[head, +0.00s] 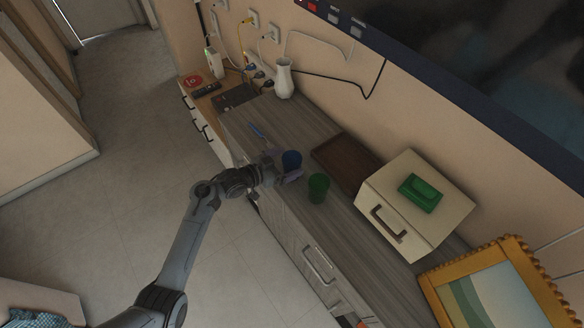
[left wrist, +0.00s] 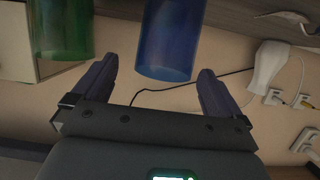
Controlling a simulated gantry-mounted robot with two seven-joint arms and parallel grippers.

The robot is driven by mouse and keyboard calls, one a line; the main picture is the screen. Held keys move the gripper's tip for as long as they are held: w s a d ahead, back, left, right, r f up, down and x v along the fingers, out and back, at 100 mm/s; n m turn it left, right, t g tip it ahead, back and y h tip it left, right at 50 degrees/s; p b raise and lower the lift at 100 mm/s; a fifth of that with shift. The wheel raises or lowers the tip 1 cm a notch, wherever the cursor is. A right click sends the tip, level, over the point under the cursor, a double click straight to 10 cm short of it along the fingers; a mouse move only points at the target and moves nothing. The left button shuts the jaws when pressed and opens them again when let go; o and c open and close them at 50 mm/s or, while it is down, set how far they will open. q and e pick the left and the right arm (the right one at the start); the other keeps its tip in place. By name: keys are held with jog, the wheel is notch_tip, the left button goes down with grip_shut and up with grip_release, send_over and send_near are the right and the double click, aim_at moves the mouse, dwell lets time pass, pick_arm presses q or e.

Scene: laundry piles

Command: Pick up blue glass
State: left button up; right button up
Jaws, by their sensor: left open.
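The blue glass (head: 291,160) stands on the grey wood-look counter (head: 296,125), close to its front edge. My left gripper (head: 282,167) is at the glass, with its fingers open on either side of it. In the left wrist view, which looks upside down, the blue glass (left wrist: 170,40) shows between and beyond the two open fingertips (left wrist: 157,74). A clear gap shows on both sides there; I cannot tell whether the glass is touched. My right gripper is not in view.
A green glass (head: 318,187) stands just right of the blue one. A brown tray (head: 345,163) lies behind. A cream box (head: 440,219) with a green item on top is to the right.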

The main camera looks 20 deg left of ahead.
aim_at(298, 158)
pick_arm(q)
jog(key=x, duration=0.2)
jog(key=b+x, duration=0.1)
jog(key=x, duration=0.1)
jog(key=shift+a+f, duration=0.3)
jog(key=shift+f, duration=0.05)
jog(key=shift+w+d+f, duration=0.15)
jog(key=shift+w+d, duration=0.15)
jog(key=shift+w, duration=0.25)
jog(key=c, duration=1.1)
